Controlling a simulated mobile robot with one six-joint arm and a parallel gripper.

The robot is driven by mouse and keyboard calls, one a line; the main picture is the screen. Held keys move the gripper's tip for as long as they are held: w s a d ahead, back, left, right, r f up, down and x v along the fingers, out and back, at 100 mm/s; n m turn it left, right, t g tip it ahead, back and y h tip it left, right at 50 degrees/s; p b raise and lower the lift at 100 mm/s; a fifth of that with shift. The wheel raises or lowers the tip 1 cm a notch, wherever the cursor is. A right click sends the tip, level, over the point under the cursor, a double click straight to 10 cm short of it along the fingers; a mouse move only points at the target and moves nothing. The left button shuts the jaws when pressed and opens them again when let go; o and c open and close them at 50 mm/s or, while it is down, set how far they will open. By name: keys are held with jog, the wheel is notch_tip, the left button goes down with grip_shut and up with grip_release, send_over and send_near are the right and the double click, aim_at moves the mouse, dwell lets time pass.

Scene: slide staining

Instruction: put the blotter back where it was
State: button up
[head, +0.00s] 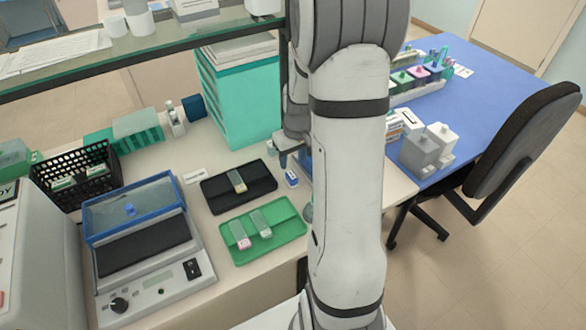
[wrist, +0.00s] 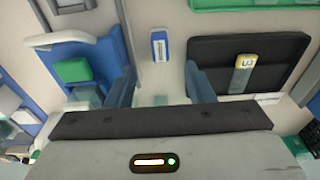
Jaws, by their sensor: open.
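My gripper (wrist: 158,80) is open, with its two blue-grey fingers apart in the wrist view. A small upright-looking blue block with a white label (wrist: 160,46) shows between and beyond the fingers, apart from them. It also shows in the head view (head: 291,177) on the bench, just right of the black tray (head: 220,196). I cannot tell for certain whether this block is the blotter. The fingers seem empty. In the head view my arm hides most of my gripper and part of the bench.
The black tray carries one slide; the green tray (head: 290,229) in front carries two. A scale-like device with a blue lid (head: 130,208) stands left. A teal box (head: 240,105) stands behind. Grey blocks (head: 420,152) stand right, near the blue table (head: 470,100). A green block (wrist: 72,70) shows left in the wrist view.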

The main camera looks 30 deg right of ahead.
jog(key=s+a+r+t, duration=0.1)
jog(key=s+a+r, duration=0.25)
jog(key=r, duration=0.25)
jog(key=s+a+r, duration=0.3)
jog(key=a+r, duration=0.2)
jog(key=r, duration=0.1)
jog(key=s+a+r, duration=0.2)
jog(key=s, duration=0.4)
jog(key=s+a+r+t, duration=0.1)
jog(key=s+a+r, duration=0.2)
jog(key=s, duration=0.3)
jog(key=shift+a, duration=0.35)
jog(key=shift+f+b, duration=0.6)
jog(key=shift+c, duration=0.5)
